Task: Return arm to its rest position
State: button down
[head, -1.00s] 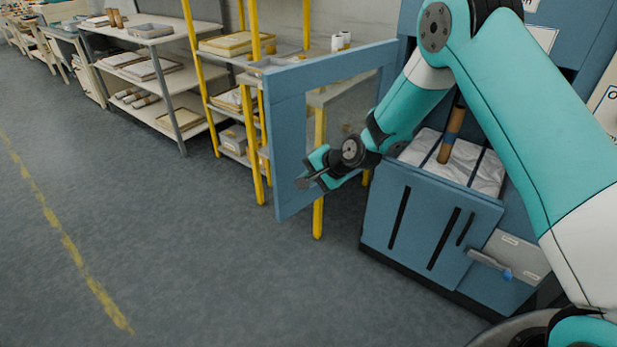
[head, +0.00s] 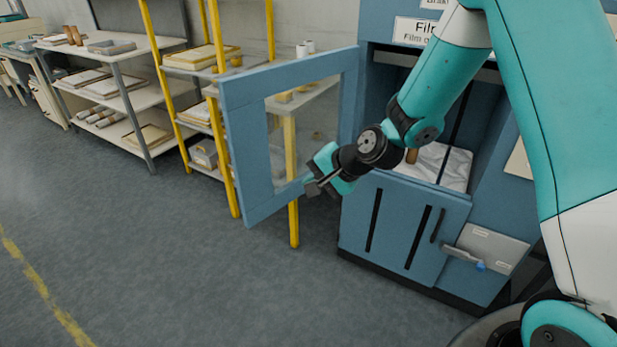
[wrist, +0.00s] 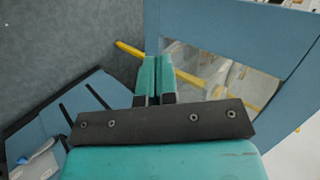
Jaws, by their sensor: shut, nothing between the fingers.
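My gripper (head: 318,187) is at the end of my teal arm, in front of the open blue door (head: 246,150) of the blue cabinet (head: 395,225). In the wrist view the gripper's two teal fingers (wrist: 156,82) lie side by side, shut and empty. The door also shows in the wrist view (wrist: 225,30), beyond the fingers. I cannot tell whether the gripper touches the door. Inside the cabinet, white film or bagging (head: 440,165) lies in the opening, and a brown roll (head: 411,156) is mostly hidden behind my arm.
Yellow-post shelving (head: 235,190) stands behind the door, and grey shelves (head: 130,95) with trays and rolls stand at left. The grey floor (head: 150,270) at front left is clear.

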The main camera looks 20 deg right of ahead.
jog(key=s+a+r+n+g, duration=0.3)
jog(key=s+a+r+n, duration=0.2)
jog(key=s+r+n, duration=0.45)
jog(key=s+d+r+n+g+h, duration=0.1)
jog(key=s+r+n, duration=0.2)
jog(key=s, duration=0.6)
jog(key=s+d+r+n+g+h, duration=0.1)
jog(key=s+r+n+g, duration=0.1)
jog(key=s, duration=0.8)
jog(key=shift+r+n+g+p, duration=0.3)
jog(key=shift+r+n+p, duration=0.05)
jog(key=shift+r+n, duration=0.55)
